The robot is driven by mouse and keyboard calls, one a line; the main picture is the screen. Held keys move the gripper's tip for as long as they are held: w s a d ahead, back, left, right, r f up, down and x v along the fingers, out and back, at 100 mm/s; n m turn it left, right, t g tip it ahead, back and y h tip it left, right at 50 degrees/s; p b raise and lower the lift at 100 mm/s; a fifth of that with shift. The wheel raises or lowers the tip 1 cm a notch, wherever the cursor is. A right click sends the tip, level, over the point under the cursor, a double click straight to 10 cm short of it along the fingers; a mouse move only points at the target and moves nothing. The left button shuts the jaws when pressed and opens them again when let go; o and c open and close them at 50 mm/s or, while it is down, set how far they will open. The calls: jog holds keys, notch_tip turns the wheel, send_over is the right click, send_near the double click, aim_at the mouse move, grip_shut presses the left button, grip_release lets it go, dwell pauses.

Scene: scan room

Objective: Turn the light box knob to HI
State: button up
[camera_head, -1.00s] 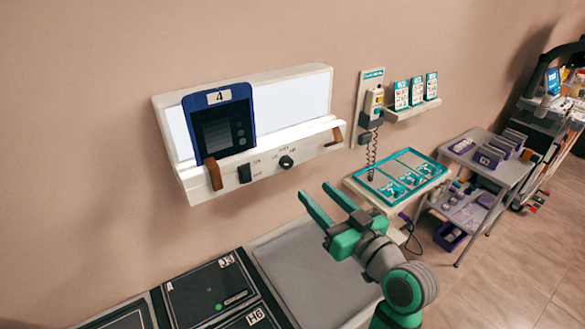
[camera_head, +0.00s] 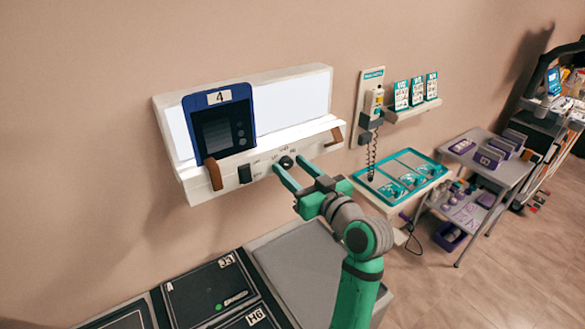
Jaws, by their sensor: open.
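The white light box (camera_head: 293,88) is fixed to the wall with its panel lit. Its round black knob (camera_head: 287,162) sits on the front ledge, between small printed labels too small to read surely. A black rocker switch (camera_head: 245,173) is left of the knob. My green gripper (camera_head: 293,170) is open, its two fingertips right at the knob, one to its lower left and one to its right. I cannot tell whether they touch it or are still in front of it.
Below are dark panels (camera_head: 205,288) and a grey top (camera_head: 290,262). To the right are a corded handset (camera_head: 374,100), a teal-edged tray (camera_head: 415,160) and a grey cart (camera_head: 508,172).

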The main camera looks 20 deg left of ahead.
jog(key=shift+w+a, duration=0.1)
jog(key=c, duration=1.1)
jog(key=shift+o, duration=0.2)
